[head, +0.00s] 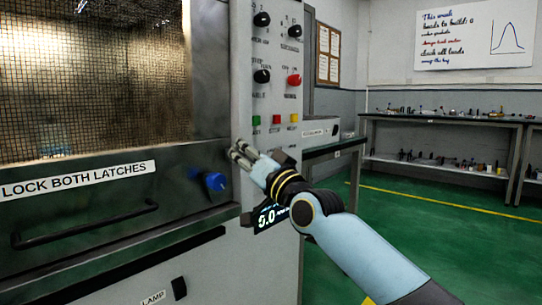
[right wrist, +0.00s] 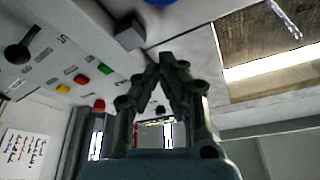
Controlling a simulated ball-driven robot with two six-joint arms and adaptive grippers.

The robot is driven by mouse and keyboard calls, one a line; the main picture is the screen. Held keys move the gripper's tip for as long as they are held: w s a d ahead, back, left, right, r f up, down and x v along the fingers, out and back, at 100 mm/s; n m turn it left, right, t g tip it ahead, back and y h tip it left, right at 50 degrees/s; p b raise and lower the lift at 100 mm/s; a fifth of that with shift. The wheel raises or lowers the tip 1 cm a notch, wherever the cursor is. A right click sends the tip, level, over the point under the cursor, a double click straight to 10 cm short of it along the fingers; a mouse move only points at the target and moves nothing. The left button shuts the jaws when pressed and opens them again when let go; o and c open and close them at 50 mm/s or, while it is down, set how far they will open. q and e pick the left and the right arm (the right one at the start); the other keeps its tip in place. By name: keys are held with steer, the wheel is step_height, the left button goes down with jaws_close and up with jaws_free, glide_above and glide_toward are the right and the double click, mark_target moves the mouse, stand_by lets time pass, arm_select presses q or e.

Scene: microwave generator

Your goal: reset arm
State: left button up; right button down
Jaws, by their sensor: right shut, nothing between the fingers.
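My right arm reaches in from the lower right in the head view. Its gripper (head: 238,152) is in front of the grey cabinet, between the blue knob (head: 215,181) and the control panel (head: 272,60). In the right wrist view the fingers of my right gripper (right wrist: 167,62) meet at their tips, shut with nothing between them. The blue knob is partly in view at the top edge there. My left gripper is not in view.
The cabinet has a mesh window (head: 90,80) and a black handle (head: 85,225). The panel carries black knobs, a red knob (head: 294,80) and coloured buttons. A digital display (head: 268,217) sits behind my forearm. Workbenches (head: 440,120) stand at the back right; green floor is open between.

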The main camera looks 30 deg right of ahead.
arm_select(q)
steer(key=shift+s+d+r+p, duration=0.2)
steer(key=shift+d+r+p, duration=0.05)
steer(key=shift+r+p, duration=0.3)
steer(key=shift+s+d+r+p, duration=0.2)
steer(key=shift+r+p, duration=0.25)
steer(key=shift+p, duration=0.2)
arm_select(e)
steer(key=a+v, duration=0.1)
steer(key=v, duration=0.7)
steer(key=shift+s+d+f, duration=0.35)
steer(key=shift+d, duration=0.05)
